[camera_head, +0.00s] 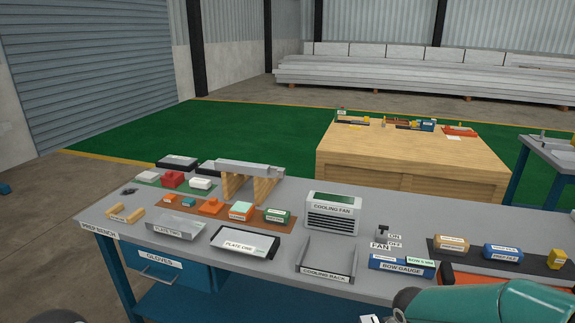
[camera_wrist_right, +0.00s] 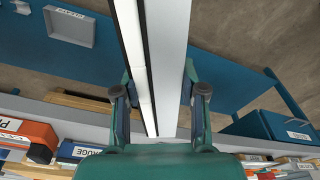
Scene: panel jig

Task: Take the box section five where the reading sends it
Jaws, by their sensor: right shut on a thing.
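My right gripper (camera_wrist_right: 161,92) is shut on a long straight grey bar, the box section (camera_wrist_right: 172,50), in the right wrist view. The bar runs up out of the picture between the fingers, with a white strip and a dark line along its left side. No number shows on it. The blue bow gauge (camera_head: 400,266) lies at the bench front with a small green display, too small to read surely.
The prep bench (camera_head: 375,220) holds a cooling fan (camera_head: 333,211), a cooling rack (camera_head: 327,259), plate one (camera_head: 244,244), plate two (camera_head: 178,227) and a fan switch (camera_head: 383,235). Another grey bar (camera_head: 250,168) rests on wooden blocks. A wooden table (camera_head: 415,157) stands behind.

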